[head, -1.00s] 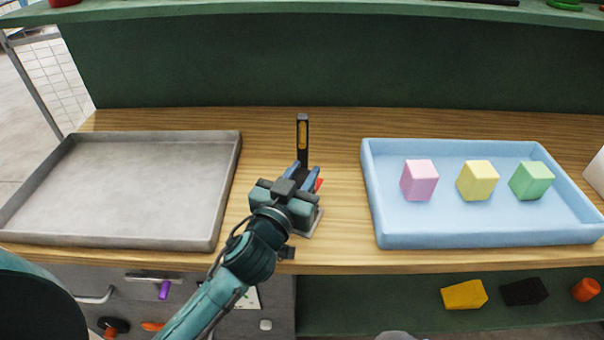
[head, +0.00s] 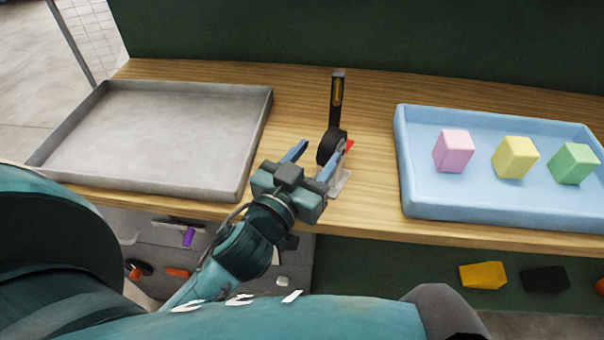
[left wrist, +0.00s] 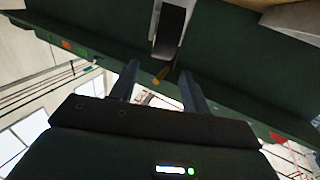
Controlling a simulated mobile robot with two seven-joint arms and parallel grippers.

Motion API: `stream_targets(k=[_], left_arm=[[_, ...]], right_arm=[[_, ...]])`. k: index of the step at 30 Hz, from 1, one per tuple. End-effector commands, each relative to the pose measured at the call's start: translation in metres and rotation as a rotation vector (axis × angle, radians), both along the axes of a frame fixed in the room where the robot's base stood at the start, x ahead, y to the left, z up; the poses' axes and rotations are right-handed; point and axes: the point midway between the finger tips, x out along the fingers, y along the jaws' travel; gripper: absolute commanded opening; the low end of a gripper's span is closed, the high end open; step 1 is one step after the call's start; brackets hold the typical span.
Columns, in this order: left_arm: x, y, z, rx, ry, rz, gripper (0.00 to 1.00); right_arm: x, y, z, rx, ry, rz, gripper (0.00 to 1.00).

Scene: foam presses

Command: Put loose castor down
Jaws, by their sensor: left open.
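The castor has a black wheel (head: 331,146), a red tab and a pale metal plate. It stands on the wooden bench between the two trays, plate down and wheel up. My left gripper (head: 312,160) is open just left of and in front of it, with nothing between its fingers. The right finger overlaps the castor's lower part in the head view, so I cannot tell whether they touch. In the left wrist view, what looks like the castor's dark wheel in a pale fork (left wrist: 172,28) lies beyond the open fingertips. My right gripper is not in view.
An upright black tool with a yellow strip (head: 337,95) stands just behind the castor. An empty grey tray (head: 258,125) is on the left. A blue tray (head: 402,160) on the right holds pink, yellow and green blocks. Bare wood (head: 375,150) separates the castor and blue tray.

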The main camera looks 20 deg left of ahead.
Motion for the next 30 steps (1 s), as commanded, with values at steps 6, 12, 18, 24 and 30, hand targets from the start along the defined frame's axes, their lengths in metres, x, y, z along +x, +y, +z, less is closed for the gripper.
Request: stream_targets(k=[6, 12, 18, 24, 30], left_arm=[[-0.033, 0.004, -0.002, -0.001, 0.002, 0.002, 0.47], [-0.044, 0.005, 0.000, 0.001, 0.000, 0.001, 0.47], [-0.045, 0.006, 0.001, 0.001, -0.001, 0.001, 0.47], [-0.044, 0.005, 0.001, 0.001, -0.001, 0.001, 0.47], [-0.044, 0.005, 0.000, 0.001, 0.000, 0.001, 0.47]], right_arm=[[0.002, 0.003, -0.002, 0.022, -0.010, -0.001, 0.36], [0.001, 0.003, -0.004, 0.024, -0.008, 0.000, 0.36], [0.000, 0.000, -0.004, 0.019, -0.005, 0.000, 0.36], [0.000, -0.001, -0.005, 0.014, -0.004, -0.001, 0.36], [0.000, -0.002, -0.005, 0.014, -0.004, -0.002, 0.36]])
